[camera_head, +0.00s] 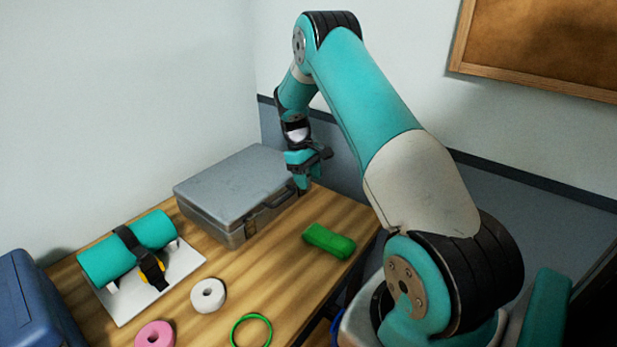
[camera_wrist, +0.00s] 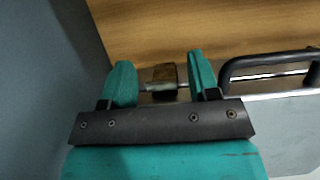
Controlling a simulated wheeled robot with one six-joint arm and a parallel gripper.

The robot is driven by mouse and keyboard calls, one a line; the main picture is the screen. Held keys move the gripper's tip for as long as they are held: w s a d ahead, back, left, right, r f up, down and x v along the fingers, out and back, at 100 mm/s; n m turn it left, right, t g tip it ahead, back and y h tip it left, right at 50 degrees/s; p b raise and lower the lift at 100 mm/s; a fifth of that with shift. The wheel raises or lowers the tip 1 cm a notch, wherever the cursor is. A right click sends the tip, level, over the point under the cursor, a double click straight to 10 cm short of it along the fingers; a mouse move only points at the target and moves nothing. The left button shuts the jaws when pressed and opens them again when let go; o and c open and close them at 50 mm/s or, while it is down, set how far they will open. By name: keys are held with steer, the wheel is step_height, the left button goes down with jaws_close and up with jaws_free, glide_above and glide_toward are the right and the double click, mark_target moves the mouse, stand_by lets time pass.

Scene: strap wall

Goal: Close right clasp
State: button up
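The grey metal case (camera_head: 228,185) lies flat with its lid down at the back of the table. The right clasp (camera_wrist: 163,73), a small brownish metal piece with a dark lower part, is on the case's front edge in the wrist view. My gripper (camera_head: 303,182) points down at the case's right front corner. It is open, with one teal finger on each side of the clasp in the wrist view. I cannot tell whether the fingers touch it. In the head view my gripper hides the right clasp. Whether the clasp is latched is unclear.
The case's black handle (camera_wrist: 268,66) is close to the right finger. The left clasp (camera_head: 250,227) is farther along the front. A wall is close behind.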

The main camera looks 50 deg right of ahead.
steer(key=shift+r, duration=0.1)
steer(key=p+v, duration=0.2)
steer(key=v, duration=1.5)
steer(key=shift+r, duration=0.15)
steer(key=s+a+r+n+t, duration=0.1)
steer(key=s+a+r, duration=0.15)
steer(key=a, duration=0.45)
steer(key=s+a+r+n+t, duration=0.1)
steer(key=s+a+r+n, duration=0.15)
steer(key=a, duration=0.45)
steer(key=s+a+r+t, duration=0.15)
steer(key=a+r, duration=0.25)
steer(key=a, duration=0.4)
steer(key=s+a+n+y, duration=0.1)
steer(key=s+a+y, duration=0.1)
steer(key=s+a, duration=0.6)
steer(key=s+a+n+y, duration=0.1)
steer(key=s+a, duration=0.7)
steer(key=s, duration=0.8)
steer(key=shift+s+a+f+y, duration=0.2)
steer(key=shift+a+f+y, duration=0.1)
steer(key=shift+y, duration=0.5)
steer(key=shift+r, duration=0.1)
